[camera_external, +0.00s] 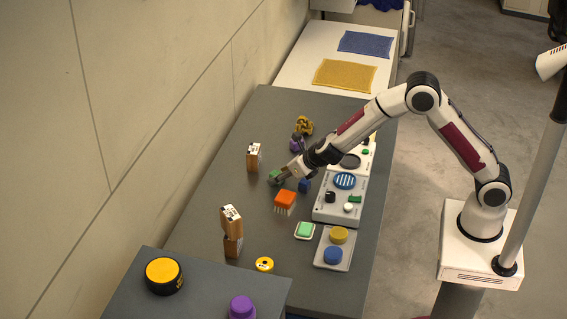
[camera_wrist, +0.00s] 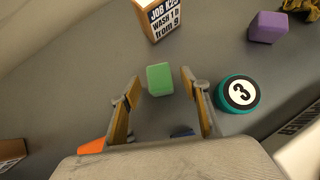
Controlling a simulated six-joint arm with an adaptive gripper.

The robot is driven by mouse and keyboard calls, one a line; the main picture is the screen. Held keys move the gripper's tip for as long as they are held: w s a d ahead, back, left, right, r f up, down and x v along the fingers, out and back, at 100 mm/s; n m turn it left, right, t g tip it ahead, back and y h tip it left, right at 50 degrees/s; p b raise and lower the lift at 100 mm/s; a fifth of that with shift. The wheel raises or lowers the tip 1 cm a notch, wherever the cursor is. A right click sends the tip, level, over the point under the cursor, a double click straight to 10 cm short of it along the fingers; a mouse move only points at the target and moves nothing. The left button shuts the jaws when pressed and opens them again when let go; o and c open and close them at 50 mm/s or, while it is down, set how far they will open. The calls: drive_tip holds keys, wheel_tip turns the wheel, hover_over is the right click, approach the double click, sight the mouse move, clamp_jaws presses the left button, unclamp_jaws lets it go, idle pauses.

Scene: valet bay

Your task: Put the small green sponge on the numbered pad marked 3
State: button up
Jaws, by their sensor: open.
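The small green sponge (camera_wrist: 160,79) is a block on the grey table, between the tips of my gripper (camera_wrist: 161,86) in the wrist view, with a gap showing on each side. My gripper is open. In the outside view the sponge (camera_external: 274,177) is at the tips of my gripper (camera_external: 283,177), low over the table. The pad marked 3 (camera_wrist: 239,93) is a round teal disc with a white top and a black 3, just right of my right finger in the wrist view. Nothing lies on its top. In the outside view I cannot make it out; my gripper seems to hide it.
A labelled box (camera_external: 254,156) and a purple block (camera_wrist: 267,27) stand beyond the sponge. An orange brush (camera_external: 285,199) and a blue item (camera_external: 305,185) are close to my gripper. A panel with knobs (camera_external: 325,213) lies right.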

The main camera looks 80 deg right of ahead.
drive_tip(key=shift+w+d+f, duration=0.15)
drive_tip(key=shift+w+f, duration=0.2)
drive_tip(key=shift+f, duration=0.05)
drive_tip(key=c, duration=1)
drive_tip(key=shift+r, duration=0.15)
drive_tip(key=shift+r, duration=4.85)
